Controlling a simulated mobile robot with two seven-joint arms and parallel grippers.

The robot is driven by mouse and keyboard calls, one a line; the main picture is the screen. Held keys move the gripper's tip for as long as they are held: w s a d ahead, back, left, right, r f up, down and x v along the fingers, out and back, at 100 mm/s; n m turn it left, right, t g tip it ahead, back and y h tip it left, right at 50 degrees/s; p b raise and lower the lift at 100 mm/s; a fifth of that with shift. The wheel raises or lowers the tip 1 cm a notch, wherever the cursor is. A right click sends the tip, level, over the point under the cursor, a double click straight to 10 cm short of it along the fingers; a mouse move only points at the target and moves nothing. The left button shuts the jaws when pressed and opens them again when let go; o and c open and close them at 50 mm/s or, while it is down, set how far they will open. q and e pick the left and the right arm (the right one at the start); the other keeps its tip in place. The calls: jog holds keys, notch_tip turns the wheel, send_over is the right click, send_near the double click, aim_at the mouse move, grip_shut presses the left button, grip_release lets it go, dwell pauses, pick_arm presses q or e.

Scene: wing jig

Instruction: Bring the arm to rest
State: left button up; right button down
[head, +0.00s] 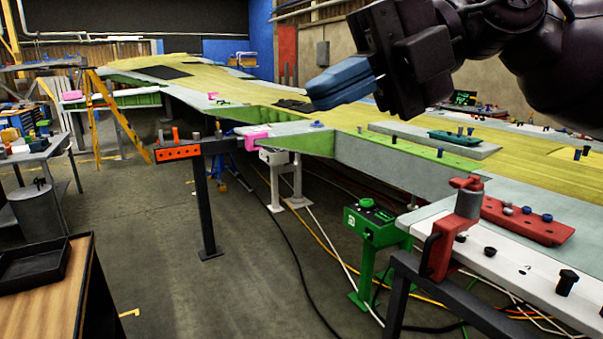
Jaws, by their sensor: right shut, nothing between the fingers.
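My right gripper (342,83) shows at the upper right of the head view, with blue fingers shut and nothing between them. Its dark wrist and arm come in from the upper right corner. The fingers point left and slightly down, in front of the yellow-green wing panel (215,88). I cannot tell the gap between the fingers and the panel. My left gripper is not in view.
A red clamp (462,222) stands on the white rail (520,278) at lower right, near a red plate (530,222). A green box on a stand (372,226) is below the wing. A wooden bench with a black tray (32,268) is at lower left. The middle floor (230,290) has open room and cables.

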jog(key=w+d+f+m+t+y, duration=0.2)
jog(key=w+f+m+t+y, duration=0.1)
jog(key=w+m+t+y, duration=0.3)
jog(key=w+d+f+m+t+y, duration=0.1)
jog(key=w+f+m+t+y, duration=0.25)
jog(key=w, duration=0.55)
jog(key=w+d+f+m+t+h, duration=0.2)
jog(key=d+f+m+t+h, duration=0.25)
jog(key=f+m, duration=0.2)
jog(key=w+d+f+m+t+h, duration=0.1)
jog(key=d+f+m+t+h, duration=0.2)
jog(key=f+m+h, duration=0.35)
jog(key=w+d+f+m+t+h, duration=0.2)
jog(key=d+f+m+t+h, duration=0.15)
jog(key=f, duration=0.55)
jog(key=s+d+f+m+g+h, duration=0.1)
jog(key=s+d+f+m+h, duration=0.3)
jog(key=f, duration=0.7)
jog(key=s+d+f+m+g+h, duration=0.1)
jog(key=s+d+f+m, duration=0.4)
jog(key=f, duration=0.6)
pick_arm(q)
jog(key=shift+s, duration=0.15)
pick_arm(e)
jog(key=s+d+f+m+g+h, duration=0.2)
jog(key=s+f+g+h, duration=0.1)
jog(key=s+f, duration=1.2)
jog(key=s+g, duration=0.1)
jog(key=s, duration=0.3)
